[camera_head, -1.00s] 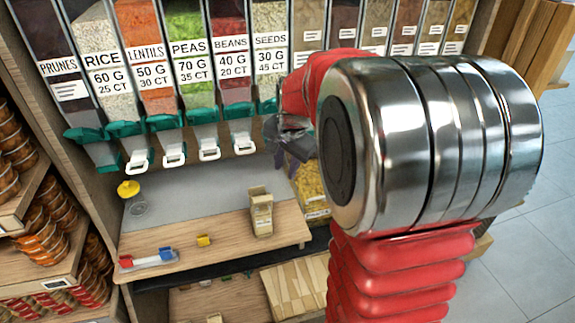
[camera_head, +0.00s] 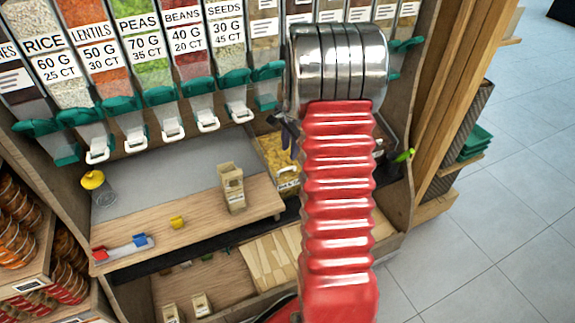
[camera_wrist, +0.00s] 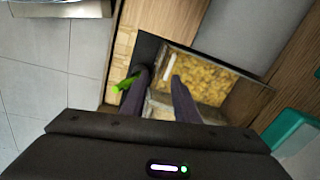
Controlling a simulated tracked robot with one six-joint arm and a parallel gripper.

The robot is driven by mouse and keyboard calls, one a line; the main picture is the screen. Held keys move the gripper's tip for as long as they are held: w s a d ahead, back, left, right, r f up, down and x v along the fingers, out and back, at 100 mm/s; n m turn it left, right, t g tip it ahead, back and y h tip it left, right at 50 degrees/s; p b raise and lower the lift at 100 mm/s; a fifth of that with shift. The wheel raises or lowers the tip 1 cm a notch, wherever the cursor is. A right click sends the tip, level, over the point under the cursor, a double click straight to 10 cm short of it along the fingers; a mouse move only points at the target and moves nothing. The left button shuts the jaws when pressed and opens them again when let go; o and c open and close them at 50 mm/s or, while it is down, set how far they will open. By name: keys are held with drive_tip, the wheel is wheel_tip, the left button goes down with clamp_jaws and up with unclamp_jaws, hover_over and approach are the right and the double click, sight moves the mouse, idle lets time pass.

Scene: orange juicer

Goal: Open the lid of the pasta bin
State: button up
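The pasta bin holds yellow pasta and shows in the head view (camera_head: 277,153), on the lower shelf, partly hidden by my red arm. It fills the upper middle of the wrist view (camera_wrist: 215,82), with dark edges and a white label at its front. I cannot make out whether a clear lid covers the pasta. My gripper shows in the wrist view (camera_wrist: 158,76), its two dark fingers apart with a gap between them, over the bin's front left part. In the head view my gripper (camera_head: 288,135) is mostly behind the arm. I cannot tell whether it touches the bin.
A green handle-like thing (camera_wrist: 126,83) lies close beside the left finger. A teal dispenser spout (camera_wrist: 290,130) is at the right of the wrist view. A paper bag (camera_head: 232,188) stands on the wooden shelf left of the bin. Tiled floor lies open at the right.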

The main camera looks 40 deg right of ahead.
sight(287, 170)
drive_tip(key=shift+w+d+m, duration=1.05)
drive_tip(key=shift+d+m, duration=0.05)
drive_tip(key=shift+d, duration=0.05)
drive_tip(key=f, duration=0.4)
drive_tip(key=w+f, duration=0.1)
drive_tip(key=f, duration=0.4)
drive_tip(key=w+f, duration=0.1)
drive_tip(key=f, duration=0.3)
drive_tip(key=shift+w+d+f, duration=0.25)
drive_tip(key=shift+d, duration=0.1)
clamp_jaws()
